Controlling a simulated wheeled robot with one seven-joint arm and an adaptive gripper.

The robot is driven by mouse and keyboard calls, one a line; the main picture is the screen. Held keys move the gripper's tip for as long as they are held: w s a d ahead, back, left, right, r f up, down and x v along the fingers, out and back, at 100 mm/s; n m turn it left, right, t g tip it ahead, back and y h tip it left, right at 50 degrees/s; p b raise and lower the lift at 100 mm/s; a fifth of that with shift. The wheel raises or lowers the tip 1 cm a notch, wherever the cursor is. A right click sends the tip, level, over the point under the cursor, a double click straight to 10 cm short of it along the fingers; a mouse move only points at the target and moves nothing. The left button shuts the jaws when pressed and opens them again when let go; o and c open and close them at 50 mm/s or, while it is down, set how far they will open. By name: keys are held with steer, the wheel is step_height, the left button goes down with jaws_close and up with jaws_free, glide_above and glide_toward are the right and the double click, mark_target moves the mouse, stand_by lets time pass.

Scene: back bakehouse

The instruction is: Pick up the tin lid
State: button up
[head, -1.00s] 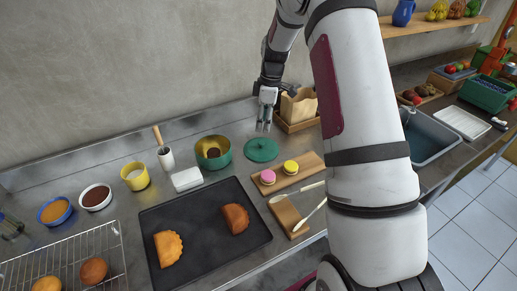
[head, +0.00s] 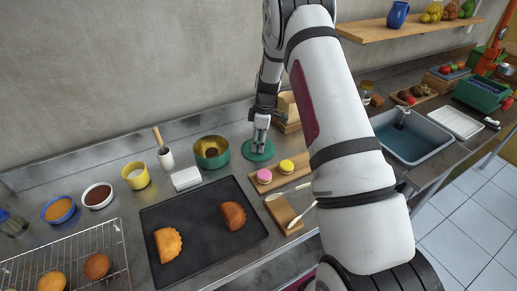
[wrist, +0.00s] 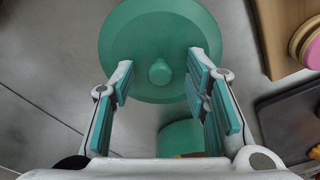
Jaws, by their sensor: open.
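The tin lid is a round green disc with a small knob; it lies flat on the steel counter. In the head view the lid (head: 259,153) is partly hidden behind my gripper (head: 259,140). In the wrist view the lid (wrist: 160,30) is at the top, with its knob centred ahead of my fingertips. My gripper (wrist: 158,85) is open above the lid, one finger on each side of the line to the knob. I cannot tell whether the fingers touch the lid. The open green tin (head: 211,152) stands just left of the lid.
A board with pink and yellow macarons (head: 264,176) is close on the right. A dark baking tray (head: 200,245) lies in front. A white block-shaped dish (head: 186,178) and a yellow cup (head: 135,175) stand left of the tin. A wooden holder (head: 288,122) is behind my gripper.

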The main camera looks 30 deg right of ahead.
jaws_close()
steer(key=shift+r, duration=0.1)
